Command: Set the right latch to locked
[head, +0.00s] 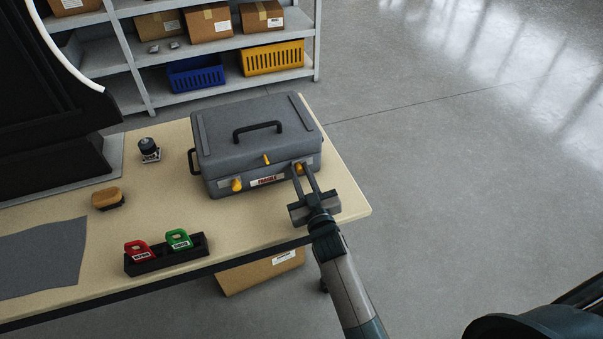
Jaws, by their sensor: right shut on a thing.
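A grey hard case (218,143) with a black top handle stands closed near the right end of the table. Its front face carries a yellow left latch (237,184) and a yellow right latch (298,168), with a red and white label between them. A small yellow piece shows at the front edge of the lid. My right gripper (301,169) reaches in from the lower right and is shut on the right latch. Its fingers partly hide the latch, so I cannot tell its exact setting. My left gripper is not in view.
The tan table (240,225) also holds a black tray (160,262) with red and green tags, a brush (108,198), a small dark-topped item (149,150) and a grey cloth (40,258). Shelves (140,75) stand behind. The floor to the right is clear.

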